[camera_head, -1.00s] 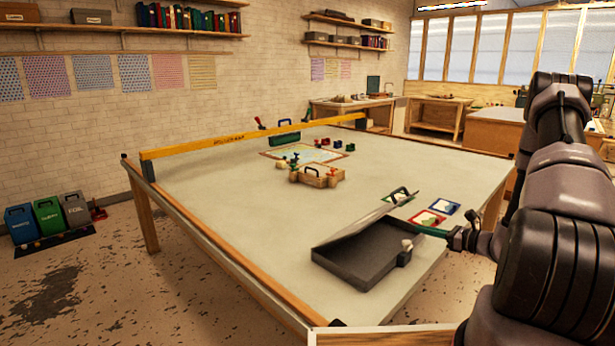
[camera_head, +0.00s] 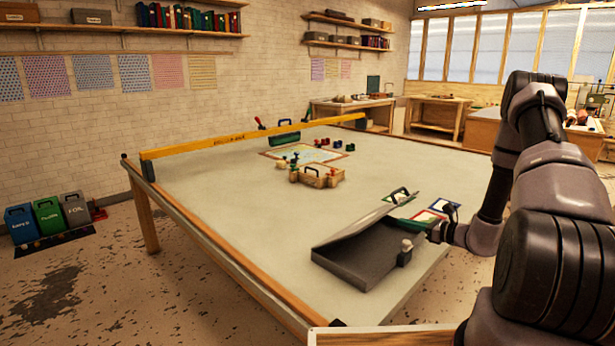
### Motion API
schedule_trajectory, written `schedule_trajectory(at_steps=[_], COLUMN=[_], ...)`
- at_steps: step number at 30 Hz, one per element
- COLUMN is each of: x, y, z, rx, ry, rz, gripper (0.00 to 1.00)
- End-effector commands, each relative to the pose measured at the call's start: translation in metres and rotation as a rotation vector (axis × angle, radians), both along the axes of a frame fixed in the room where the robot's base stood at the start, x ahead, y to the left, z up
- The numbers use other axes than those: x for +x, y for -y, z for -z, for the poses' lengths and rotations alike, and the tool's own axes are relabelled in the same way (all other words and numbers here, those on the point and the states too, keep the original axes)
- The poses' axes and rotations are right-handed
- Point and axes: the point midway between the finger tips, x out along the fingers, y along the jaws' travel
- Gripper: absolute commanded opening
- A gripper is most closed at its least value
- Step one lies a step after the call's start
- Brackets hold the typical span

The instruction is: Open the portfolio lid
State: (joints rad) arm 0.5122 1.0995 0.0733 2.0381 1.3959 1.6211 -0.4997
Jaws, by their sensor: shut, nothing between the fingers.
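The dark grey portfolio (camera_head: 362,256) lies near the front right corner of the table. Its lid (camera_head: 375,216) is partly raised and tilted, with a black handle at its upper edge. My gripper (camera_head: 405,223) is at the right side of the lid, by its raised part. It is shut with nothing seen in it. Whether the fingers touch the lid cannot be told, as they are small and partly hidden.
The table (camera_head: 230,205) is wide and mostly clear on its left side. Small framed cards (camera_head: 437,208) lie behind my gripper. A wooden box (camera_head: 317,176) stands mid-table. A long yellow bar (camera_head: 230,139) runs along the back edge.

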Motion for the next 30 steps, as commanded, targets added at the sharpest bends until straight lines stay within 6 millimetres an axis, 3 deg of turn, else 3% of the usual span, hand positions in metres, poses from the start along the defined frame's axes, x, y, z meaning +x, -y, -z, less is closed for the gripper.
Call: schedule_trajectory(at_steps=[9, 22, 30], x=[0.015, 0.017, 0.028], y=[-0.015, -0.017, -0.029], z=[0.0, 0.0, 0.0], rx=[-0.001, -0.001, 0.001], ry=[0.002, 0.001, 0.0], rz=[-0.001, -0.001, -0.002], gripper=[0.0, 0.0, 0.0])
